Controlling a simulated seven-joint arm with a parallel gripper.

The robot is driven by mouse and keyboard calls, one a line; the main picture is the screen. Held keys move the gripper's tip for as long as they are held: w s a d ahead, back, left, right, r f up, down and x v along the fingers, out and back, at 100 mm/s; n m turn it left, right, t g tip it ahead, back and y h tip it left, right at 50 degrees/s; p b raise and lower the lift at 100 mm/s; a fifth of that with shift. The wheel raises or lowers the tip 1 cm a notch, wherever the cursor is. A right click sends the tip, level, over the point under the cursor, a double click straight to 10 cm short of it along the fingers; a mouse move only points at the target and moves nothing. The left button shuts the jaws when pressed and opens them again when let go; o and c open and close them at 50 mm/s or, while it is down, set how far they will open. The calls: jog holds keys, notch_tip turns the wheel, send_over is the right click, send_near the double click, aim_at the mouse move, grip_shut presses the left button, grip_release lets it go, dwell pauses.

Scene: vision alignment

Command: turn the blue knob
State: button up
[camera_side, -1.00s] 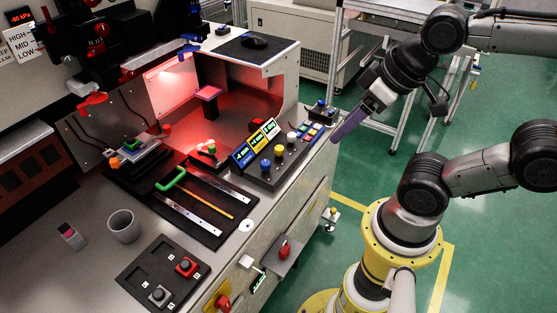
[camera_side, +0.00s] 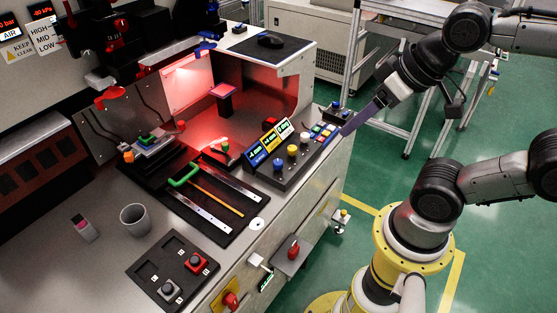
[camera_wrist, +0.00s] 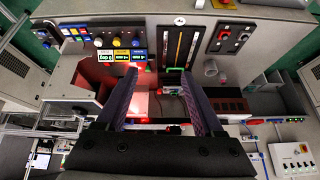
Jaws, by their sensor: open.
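The blue knob (camera_side: 278,164) is at the near left end of a row of knobs on the dark control panel (camera_side: 262,178), in front of a blue display. It also shows in the wrist view (camera_wrist: 135,42), where the scene appears upside down. The yellow knob (camera_side: 292,150) and white knob (camera_side: 305,138) stand beside it. My gripper (camera_side: 347,132) is in the air by the panel's right end, apart from the blue knob. In the wrist view its two purple fingers (camera_wrist: 159,75) are spread wide with nothing between them.
Small coloured buttons (camera_side: 324,130) fill the panel's right end, close to my fingers. A grey cup (camera_side: 134,218) and a box with two knobs (camera_side: 172,268) are at the front left.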

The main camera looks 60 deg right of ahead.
jog(key=w+d+r+m, duration=0.1)
jog(key=w+r+m, duration=0.2)
jog(key=w, duration=0.6)
jog(key=m+g, duration=0.4)
jog(key=g, duration=0.2)
send_over(278, 162)
notch_tip(278, 162, down, 21)
notch_tip(278, 162, down, 14)
jog(key=shift+f, duration=0.1)
grip_shut()
